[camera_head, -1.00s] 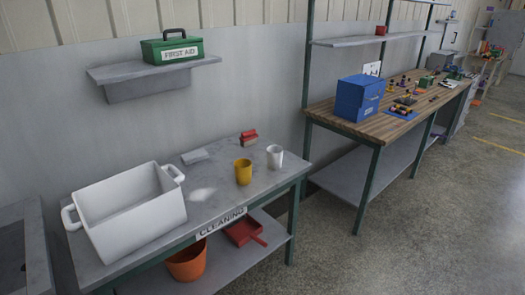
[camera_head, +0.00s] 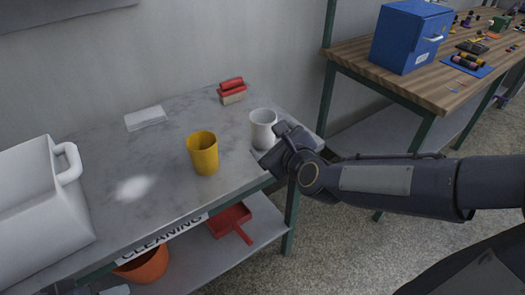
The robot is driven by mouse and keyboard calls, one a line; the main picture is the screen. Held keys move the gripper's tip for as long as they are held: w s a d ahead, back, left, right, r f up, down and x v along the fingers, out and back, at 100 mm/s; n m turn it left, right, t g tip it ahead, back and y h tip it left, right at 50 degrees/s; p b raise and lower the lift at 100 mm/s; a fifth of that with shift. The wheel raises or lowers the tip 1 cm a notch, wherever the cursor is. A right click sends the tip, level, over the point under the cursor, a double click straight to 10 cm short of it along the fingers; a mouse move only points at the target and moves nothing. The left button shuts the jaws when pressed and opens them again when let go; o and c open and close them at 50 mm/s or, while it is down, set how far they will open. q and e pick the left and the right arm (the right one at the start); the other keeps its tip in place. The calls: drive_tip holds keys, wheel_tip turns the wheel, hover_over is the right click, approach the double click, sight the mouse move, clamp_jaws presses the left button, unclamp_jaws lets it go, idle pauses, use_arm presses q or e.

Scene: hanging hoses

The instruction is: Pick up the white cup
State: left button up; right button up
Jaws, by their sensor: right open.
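The white cup (camera_head: 262,126) stands upright on the grey table marked "CLEANING" (camera_head: 105,165), near its right end. My right gripper (camera_head: 268,148) reaches in from the right and is beside the cup, at its lower right. It is open, and one finger overlaps the cup's lower edge in the picture. I cannot tell whether it touches the cup. The wrist hides part of the table's right edge. My left gripper is not clearly in view.
A yellow cup (camera_head: 203,153) stands left of the white cup. A red-topped brush (camera_head: 231,91) is behind it, and a folded white cloth (camera_head: 146,117) lies farther left. A white tub (camera_head: 35,205) fills the left end. A wooden workbench (camera_head: 430,85) is at right.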

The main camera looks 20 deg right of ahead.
sight(263, 132)
drive_tip(key=w+f+m, duration=0.1)
drive_tip(key=m, duration=0.1)
drive_tip(key=f+m+h+b, duration=0.1)
drive_tip(key=f, duration=0.1)
drive_tip(key=w+f+m+t+b, duration=0.1)
drive_tip(key=m, duration=0.1)
drive_tip(key=shift+w+a+f+m+h, duration=0.2)
drive_tip(key=shift+w+a+m+h, duration=0.1)
drive_tip(key=shift+h, duration=0.1)
drive_tip(key=shift+w+d+f+m, duration=0.1)
drive_tip(key=shift+w+f+m, duration=0.2)
drive_tip(key=shift+m, duration=0.5)
drive_tip(key=shift+w+m+h+b, duration=0.3)
drive_tip(key=shift+h, duration=0.1)
drive_tip(key=shift+t, duration=0.3)
drive_tip(key=w, duration=0.2)
drive_tip(key=w+f, duration=0.1)
drive_tip(key=w, duration=0.1)
drive_tip(key=w+d, duration=0.1)
drive_tip(key=w, duration=0.2)
drive_tip(key=shift+w+f, duration=0.1)
drive_tip(key=shift+f, duration=0.15)
use_arm(q)
wheel_tip(263, 132, down, 4)
drive_tip(key=shift+s+r, duration=0.1)
use_arm(e)
drive_tip(key=c, duration=1.2)
